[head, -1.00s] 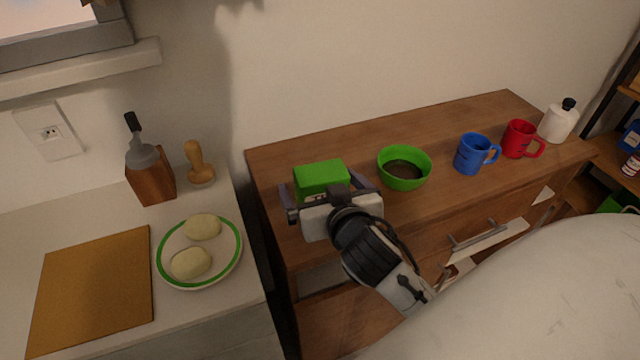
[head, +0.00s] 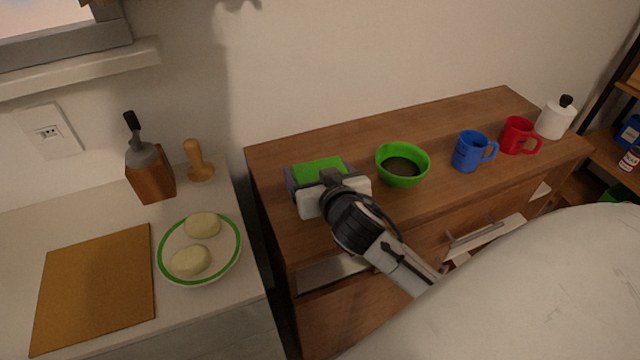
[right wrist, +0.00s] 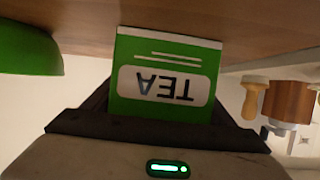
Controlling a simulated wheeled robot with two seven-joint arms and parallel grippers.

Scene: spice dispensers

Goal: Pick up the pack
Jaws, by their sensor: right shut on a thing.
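The pack is a green tea box (head: 318,170) on the left part of the wooden dresser top. In the right wrist view the pack (right wrist: 165,78) shows a white label reading TEA, upside down in the picture, and a white band along one edge. My right gripper (head: 320,176) is around the pack from the front, a finger on each side, shut on it. The pack appears to rest on the dresser top. Its lower part is hidden by the gripper in the head view. My left gripper is not in view.
A green bowl (head: 402,164) with dark contents stands just right of the pack. Farther right are a blue mug (head: 470,152), a red mug (head: 516,135) and a white bottle (head: 555,120). A plate (head: 162,262) with two pale pieces sits on the left counter.

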